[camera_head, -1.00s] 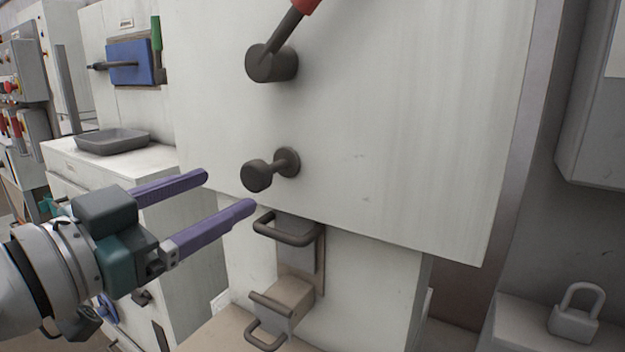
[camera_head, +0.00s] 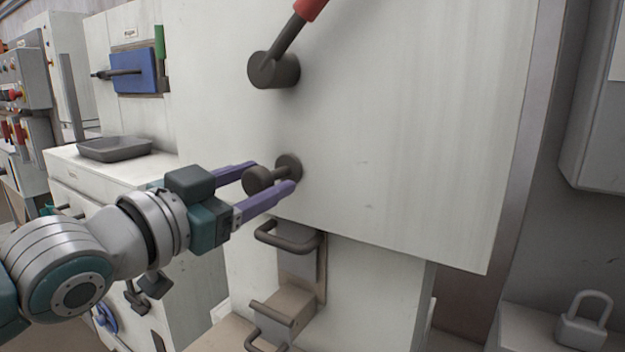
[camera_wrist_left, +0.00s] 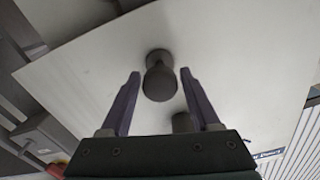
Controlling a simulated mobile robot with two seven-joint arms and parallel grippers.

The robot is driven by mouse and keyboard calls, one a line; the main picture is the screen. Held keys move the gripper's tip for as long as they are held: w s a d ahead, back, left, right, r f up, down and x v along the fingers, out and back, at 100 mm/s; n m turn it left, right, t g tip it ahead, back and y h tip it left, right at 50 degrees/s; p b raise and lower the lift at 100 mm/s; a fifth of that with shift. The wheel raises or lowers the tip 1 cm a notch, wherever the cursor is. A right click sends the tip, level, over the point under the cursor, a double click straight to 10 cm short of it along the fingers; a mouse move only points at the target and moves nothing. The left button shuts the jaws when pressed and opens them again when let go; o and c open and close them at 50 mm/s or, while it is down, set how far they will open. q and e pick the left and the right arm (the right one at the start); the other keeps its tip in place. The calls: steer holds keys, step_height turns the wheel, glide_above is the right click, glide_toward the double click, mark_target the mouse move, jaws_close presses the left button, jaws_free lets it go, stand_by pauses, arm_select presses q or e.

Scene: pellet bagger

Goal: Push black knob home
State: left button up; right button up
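The black knob (camera_head: 258,179) sticks out on a short stem from a round collar on the white cabinet panel (camera_head: 400,130). A stretch of stem shows between knob and collar. My left gripper (camera_head: 272,176) is open, with one purple finger on each side of the knob. In the left wrist view the knob (camera_wrist_left: 160,82) lies between the spread fingers of my left gripper (camera_wrist_left: 160,84), with a gap on both sides. My right gripper is in neither view.
A dark pivot with a red-handled lever (camera_head: 274,69) is above the knob. A dark pull handle (camera_head: 288,238) and a bracket are below it.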

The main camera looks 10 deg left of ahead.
arm_select(q)
jaws_close()
stand_by(1.1)
